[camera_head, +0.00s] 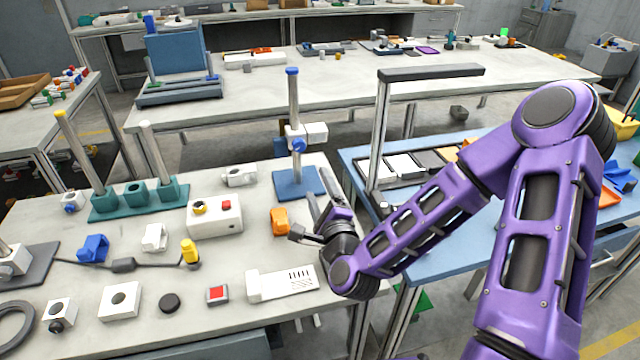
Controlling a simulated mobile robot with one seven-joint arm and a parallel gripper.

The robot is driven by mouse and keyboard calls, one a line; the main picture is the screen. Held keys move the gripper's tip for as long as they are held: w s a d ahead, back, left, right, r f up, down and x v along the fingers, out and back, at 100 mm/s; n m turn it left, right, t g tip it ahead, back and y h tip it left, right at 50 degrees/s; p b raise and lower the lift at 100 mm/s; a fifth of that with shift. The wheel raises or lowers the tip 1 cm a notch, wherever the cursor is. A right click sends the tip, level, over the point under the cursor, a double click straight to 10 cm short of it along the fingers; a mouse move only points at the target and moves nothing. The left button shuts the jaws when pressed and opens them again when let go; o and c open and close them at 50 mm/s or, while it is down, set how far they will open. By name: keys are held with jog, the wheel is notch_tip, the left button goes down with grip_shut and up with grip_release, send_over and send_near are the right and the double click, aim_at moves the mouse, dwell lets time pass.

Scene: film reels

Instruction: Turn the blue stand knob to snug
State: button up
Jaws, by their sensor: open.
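The blue stand (299,184) is a blue base plate with an upright silver post and a blue cap, at the back right of the near white table. A white clamp block (316,132) sits partway up the post, with a blue knob (298,145) facing my side. My gripper (308,218) is in front of and below the knob, near the front right of the base, apart from the knob. Its jaws are open, with nothing seen between them. The knob's exact turn is too small to tell.
An orange part (280,221) lies just left of my gripper. A white box with red and yellow buttons (215,214) and a teal post stand (139,196) are further left. A dark lamp-like post (382,130) rises right of the stand. A white slotted part (283,283) lies in front.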

jog(key=s+p, duration=0.2)
jog(key=p, duration=0.2)
jog(key=shift+f, duration=0.1)
dwell(0.5)
